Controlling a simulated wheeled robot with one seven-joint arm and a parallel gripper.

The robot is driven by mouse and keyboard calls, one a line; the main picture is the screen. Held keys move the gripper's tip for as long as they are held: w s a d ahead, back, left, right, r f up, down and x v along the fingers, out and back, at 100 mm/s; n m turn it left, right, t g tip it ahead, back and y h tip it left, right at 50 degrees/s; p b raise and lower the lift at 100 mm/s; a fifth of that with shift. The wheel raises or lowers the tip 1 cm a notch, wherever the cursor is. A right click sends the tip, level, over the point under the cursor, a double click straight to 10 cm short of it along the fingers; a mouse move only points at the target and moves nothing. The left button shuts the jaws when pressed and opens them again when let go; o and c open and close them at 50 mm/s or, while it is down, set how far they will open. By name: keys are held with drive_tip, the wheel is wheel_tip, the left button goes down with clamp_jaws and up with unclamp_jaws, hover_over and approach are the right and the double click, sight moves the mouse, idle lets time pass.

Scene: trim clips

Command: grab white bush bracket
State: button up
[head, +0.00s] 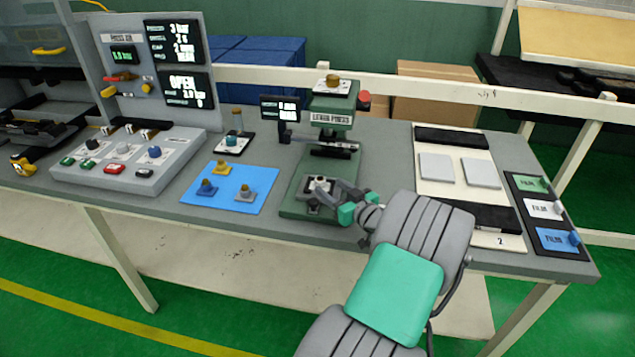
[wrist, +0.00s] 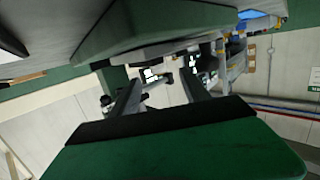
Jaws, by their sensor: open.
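The lever press (head: 297,208) is green and stands mid-table. A small whitish piece with a dark top (head: 318,186) sits on its base; it looks like a bracket, but detail is too small to be sure. My gripper (head: 326,193) is open, reaching in from the right, with its fingertips close to this piece; I cannot tell whether they touch it.
The blue mat (head: 228,205) also holds a blue bracket (head: 207,188) and another gold-topped piece (head: 222,168). A control box (head: 130,165) stands at left. A board with two grey plates (head: 436,167) and film labels (head: 540,210) lie at right. The press head overhangs the base.

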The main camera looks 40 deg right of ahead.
sight(322, 181)
drive_tip(key=x, duration=0.4)
drive_tip(key=shift+p, duration=0.35)
drive_tip(key=shift+r, duration=0.1)
drive_tip(key=shift+c, duration=0.4)
clamp_jaws()
